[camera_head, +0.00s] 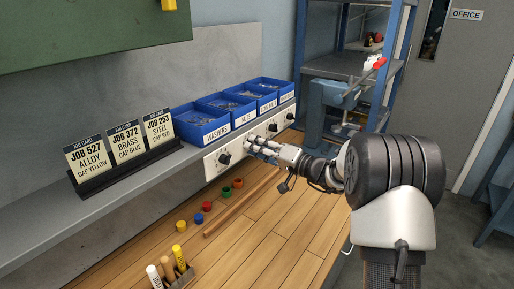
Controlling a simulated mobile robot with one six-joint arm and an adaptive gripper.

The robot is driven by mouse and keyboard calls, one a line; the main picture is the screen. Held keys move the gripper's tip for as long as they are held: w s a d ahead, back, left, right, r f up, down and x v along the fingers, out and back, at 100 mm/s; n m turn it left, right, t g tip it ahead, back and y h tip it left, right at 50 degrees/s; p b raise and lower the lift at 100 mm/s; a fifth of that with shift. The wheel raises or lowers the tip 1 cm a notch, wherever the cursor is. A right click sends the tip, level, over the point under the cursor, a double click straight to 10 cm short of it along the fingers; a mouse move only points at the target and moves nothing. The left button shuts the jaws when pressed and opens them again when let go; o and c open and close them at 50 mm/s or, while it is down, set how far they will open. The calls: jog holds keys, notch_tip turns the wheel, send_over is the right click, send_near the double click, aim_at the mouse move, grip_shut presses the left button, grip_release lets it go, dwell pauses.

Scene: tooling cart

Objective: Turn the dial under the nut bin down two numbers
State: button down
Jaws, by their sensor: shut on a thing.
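The nut bin (240,121) is a blue open box labelled NUTS, second from the left in a row on the shelf. Below the bins runs a pale panel (212,164) with a row of black dials. My gripper (253,148) is at the panel below the nut bin, reaching in from the right. Its fingers are shut on the dial there. They hide most of that dial, so its pointer and numbers cannot be read.
The washers dial (224,159) is just left of my gripper, and another dial (273,127) is close on its right. Job cards (123,147) stand left.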

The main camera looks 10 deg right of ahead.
dwell(0.4)
jog(key=c, duration=1.6)
grip_release()
jog(key=shift+o, duration=0.2)
jog(key=v, duration=1.2)
